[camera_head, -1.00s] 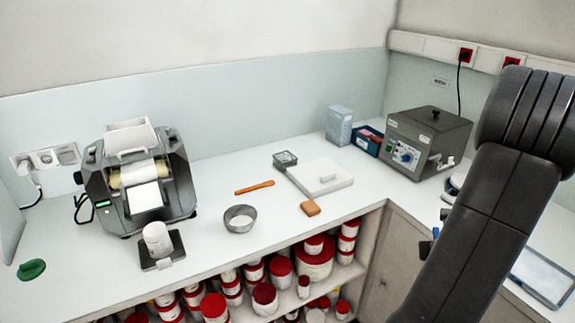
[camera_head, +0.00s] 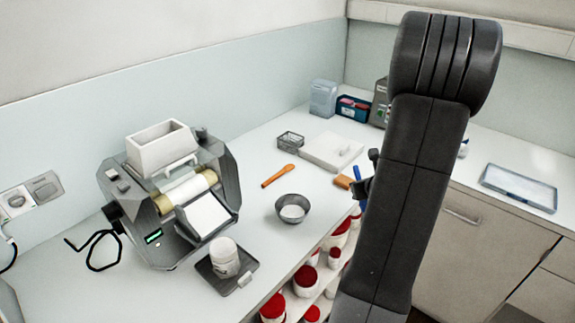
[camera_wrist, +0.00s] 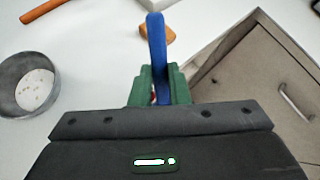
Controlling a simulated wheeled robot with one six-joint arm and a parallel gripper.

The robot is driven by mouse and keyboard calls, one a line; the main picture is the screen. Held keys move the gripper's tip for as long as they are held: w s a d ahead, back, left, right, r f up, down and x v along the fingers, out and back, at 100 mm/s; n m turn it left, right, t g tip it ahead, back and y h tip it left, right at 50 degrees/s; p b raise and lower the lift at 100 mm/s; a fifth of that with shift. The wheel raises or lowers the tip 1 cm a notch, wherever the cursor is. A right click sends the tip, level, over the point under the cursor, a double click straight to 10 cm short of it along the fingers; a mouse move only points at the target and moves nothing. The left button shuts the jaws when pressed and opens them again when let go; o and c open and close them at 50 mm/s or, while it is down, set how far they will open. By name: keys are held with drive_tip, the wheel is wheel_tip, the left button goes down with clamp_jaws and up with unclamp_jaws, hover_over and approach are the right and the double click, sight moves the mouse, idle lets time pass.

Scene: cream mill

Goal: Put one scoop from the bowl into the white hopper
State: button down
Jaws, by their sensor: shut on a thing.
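My gripper (camera_wrist: 159,78) has green fingers shut on a slim blue tool (camera_wrist: 157,45) that sticks out ahead between them. I cannot tell whether the tool carries powder. In the head view the blue tool (camera_head: 361,186) shows only in part beside my dark arm. The grey bowl (camera_head: 281,213) holds white powder (camera_head: 293,211) and stands on the counter, left of my gripper. It also shows at the left of the wrist view, where the bowl (camera_wrist: 8,85) is apart from the tool. The white hopper (camera_head: 160,150) sits on top of the grey roller mill at the left.
A white jar (camera_head: 223,257) stands on a small dark scale in front of the mill (camera_head: 165,225). Red-lidded tubs (camera_head: 305,280) fill the shelf below the counter edge.

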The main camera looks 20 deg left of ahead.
drive_tip(key=s+a+r+n+g+y+p, duration=0.1)
drive_tip(key=s+a+r+n+g+y, duration=0.25)
drive_tip(key=a, duration=0.65)
drive_tip(key=s+a+r+n+g+y+p, duration=0.1)
drive_tip(key=s+a+r+n+g+y, duration=0.3)
drive_tip(key=a, duration=0.6)
drive_tip(key=shift+m+t, duration=0.35)
drive_tip(key=shift+t, duration=0.4)
drive_tip(key=shift+s+d+f+b, duration=0.1)
drive_tip(key=shift+s+f+b, duration=0.05)
drive_tip(key=shift+f+b, duration=2.15)
drive_tip(key=shift+s+d+f+b, duration=0.1)
drive_tip(key=shift+f+b, duration=1.65)
drive_tip(key=shift+f, duration=1.05)
drive_tip(key=shift+r, duration=0.1)
wheel_tip(320, 180, up, 8)
drive_tip(key=p, duration=0.6)
drive_tip(key=shift+f, duration=0.25)
